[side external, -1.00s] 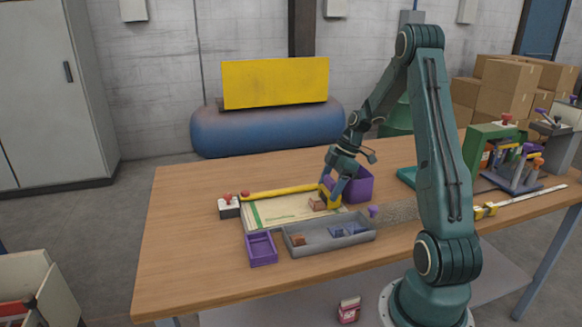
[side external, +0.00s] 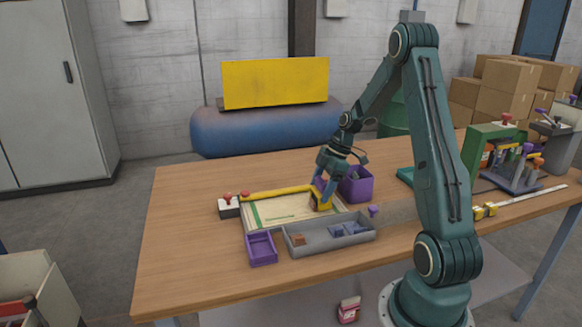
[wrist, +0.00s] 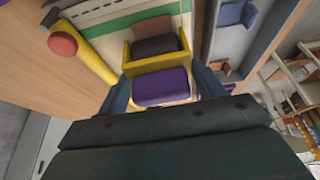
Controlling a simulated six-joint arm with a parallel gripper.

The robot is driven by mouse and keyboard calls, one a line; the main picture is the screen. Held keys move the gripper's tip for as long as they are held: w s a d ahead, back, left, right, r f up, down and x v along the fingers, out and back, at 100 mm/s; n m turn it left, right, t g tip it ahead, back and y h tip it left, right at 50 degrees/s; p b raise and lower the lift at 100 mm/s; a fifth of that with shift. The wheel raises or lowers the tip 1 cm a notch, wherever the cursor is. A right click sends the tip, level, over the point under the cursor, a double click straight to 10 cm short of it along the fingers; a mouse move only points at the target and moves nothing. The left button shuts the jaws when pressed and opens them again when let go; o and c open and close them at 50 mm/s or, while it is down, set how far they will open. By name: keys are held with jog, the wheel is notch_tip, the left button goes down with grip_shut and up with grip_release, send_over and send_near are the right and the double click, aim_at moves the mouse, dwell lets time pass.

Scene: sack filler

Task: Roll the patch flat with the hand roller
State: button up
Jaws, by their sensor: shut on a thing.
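My gripper (side external: 318,188) is shut on the purple handle (wrist: 161,87) of the hand roller, one finger on each side. The roller's yellow frame (side external: 323,203) is over the right part of the pale sack (side external: 272,214), which lies flat with a green stripe. In the wrist view the yellow frame (wrist: 155,65) spans a dark roller (wrist: 155,47). The brown patch (wrist: 152,27) shows just beyond it, close against or under the roller; I cannot tell whether they touch. In the side view the patch is mostly hidden by the roller.
A yellow bar (side external: 275,192) with a red knob lies along the sack's back edge. A grey tray (side external: 330,235) with small blocks and an empty purple tray (side external: 261,248) stand in front. The table's left side is clear.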

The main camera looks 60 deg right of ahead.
jog(key=shift+w+a, duration=1.1)
jog(key=shift+a, duration=0.05)
jog(key=shift+s+d, duration=2.1)
dwell(0.3)
jog(key=shift+r, duration=3.5)
